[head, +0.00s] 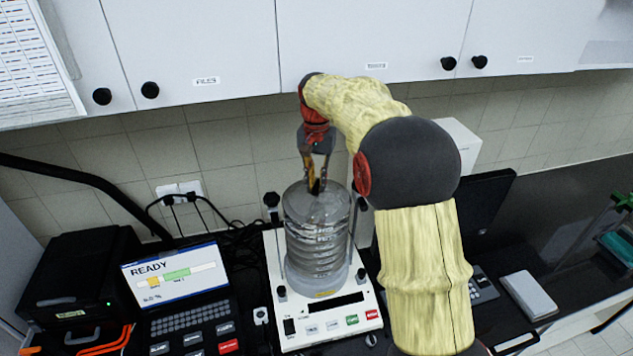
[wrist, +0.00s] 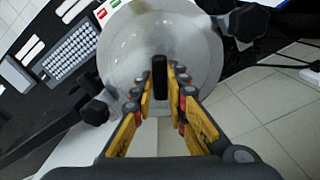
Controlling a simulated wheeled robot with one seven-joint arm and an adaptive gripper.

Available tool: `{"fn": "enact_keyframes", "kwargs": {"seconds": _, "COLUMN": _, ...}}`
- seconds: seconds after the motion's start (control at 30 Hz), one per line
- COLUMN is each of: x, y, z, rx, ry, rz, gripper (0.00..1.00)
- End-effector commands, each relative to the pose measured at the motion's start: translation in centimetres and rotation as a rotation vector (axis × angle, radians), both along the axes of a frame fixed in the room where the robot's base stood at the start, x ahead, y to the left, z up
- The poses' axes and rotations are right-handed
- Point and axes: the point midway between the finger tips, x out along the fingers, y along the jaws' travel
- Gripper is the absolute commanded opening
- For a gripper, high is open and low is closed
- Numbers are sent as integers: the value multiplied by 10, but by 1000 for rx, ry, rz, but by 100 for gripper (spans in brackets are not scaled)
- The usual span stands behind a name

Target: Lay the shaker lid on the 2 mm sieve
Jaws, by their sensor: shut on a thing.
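The shaker lid (head: 298,200) is a clear round disc at the top of the sieve column; it fills the middle of the wrist view (wrist: 125,58), with an upright black knob (wrist: 160,75) at its centre. My gripper (head: 315,186) is above the lid, its fingers shut on the knob from both sides. The clear ringed sieve stack (head: 318,252) stands on the white shaker base (head: 335,320). The lid looks level and in line with the stack. I cannot tell whether it touches the top sieve, and I cannot single out the 2 mm sieve.
Upright rods with black knobs (head: 271,200) flank the stack. A laptop-like console (head: 178,280) reading READY and a black printer (head: 80,280) stand left. A white box (head: 455,145) is behind my arm. Wall cabinets (head: 210,45) hang above. A grey slab (head: 528,294) lies right.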

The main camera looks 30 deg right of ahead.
Motion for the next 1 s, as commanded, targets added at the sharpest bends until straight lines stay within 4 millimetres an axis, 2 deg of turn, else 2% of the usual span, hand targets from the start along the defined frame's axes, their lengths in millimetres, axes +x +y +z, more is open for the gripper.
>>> {"fn": "enact_keyframes", "kwargs": {"seconds": 0.07, "x": 0, "y": 0, "z": 1, "rx": 0, "ry": -1, "rz": 0, "gripper": 0}}
{"fn": "enact_keyframes", "kwargs": {"seconds": 0.1, "x": 0, "y": 0, "z": 1, "rx": 0, "ry": -1, "rz": 0, "gripper": 17}}
{"fn": "enact_keyframes", "kwargs": {"seconds": 0.43, "x": 0, "y": 0, "z": 0, "rx": 0, "ry": 0, "rz": 0, "gripper": 36}}
{"fn": "enact_keyframes", "kwargs": {"seconds": 0.77, "x": 0, "y": 0, "z": 1, "rx": 0, "ry": 1, "rz": 0, "gripper": 36}}
{"fn": "enact_keyframes", "kwargs": {"seconds": 1.0, "x": 0, "y": 0, "z": 15, "rx": 0, "ry": 0, "rz": 0, "gripper": 36}}
